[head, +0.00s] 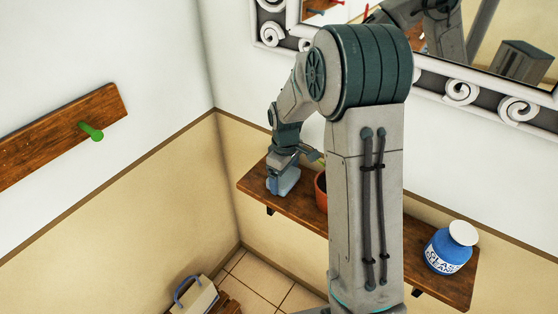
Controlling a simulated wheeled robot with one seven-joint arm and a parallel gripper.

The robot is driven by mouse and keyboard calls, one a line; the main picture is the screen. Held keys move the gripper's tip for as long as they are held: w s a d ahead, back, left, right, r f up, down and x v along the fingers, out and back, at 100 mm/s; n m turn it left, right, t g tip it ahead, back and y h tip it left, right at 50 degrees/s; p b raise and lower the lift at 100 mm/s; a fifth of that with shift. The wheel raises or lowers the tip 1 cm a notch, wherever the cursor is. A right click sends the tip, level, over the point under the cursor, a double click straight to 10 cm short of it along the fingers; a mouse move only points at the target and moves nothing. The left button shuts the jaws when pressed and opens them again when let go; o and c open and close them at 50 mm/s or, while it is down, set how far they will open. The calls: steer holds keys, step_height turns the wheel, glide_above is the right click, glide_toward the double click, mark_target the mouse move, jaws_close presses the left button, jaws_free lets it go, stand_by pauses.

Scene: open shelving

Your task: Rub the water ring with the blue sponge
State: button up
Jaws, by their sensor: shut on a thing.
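The blue sponge (284,181) is at the left end of the wooden shelf (305,213). My gripper (280,168) is shut on it from above and holds it at or just over the shelf top; I cannot tell whether it touches the wood. The water ring is not visible; the sponge, my gripper or my arm may hide it.
A terracotta pot (321,190) stands just right of the sponge, partly behind my arm. A blue glass cleaner bottle (449,249) with a white top stands at the shelf's right end. A framed mirror (460,92) hangs above. A pegged wooden rail (60,135) is on the left wall.

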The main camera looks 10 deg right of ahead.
steer(key=shift+s+f, duration=0.2)
steer(key=shift+s+a, duration=0.1)
steer(key=shift+s, duration=0.05)
steer(key=r, duration=0.1)
steer(key=r+p, duration=0.1)
steer(key=shift+s+r, duration=0.2)
steer(key=shift+r, duration=0.1)
steer(key=shift+a+r+p, duration=0.15)
steer(key=shift+r+p, duration=0.4)
steer(key=shift+r, duration=0.2)
steer(key=shift+a+r+p, duration=0.15)
steer(key=shift+r+p, duration=0.35)
steer(key=shift+r, duration=0.2)
steer(key=shift+d+r+p, duration=0.1)
steer(key=shift+r+p, duration=0.75)
steer(key=shift+r, duration=0.45)
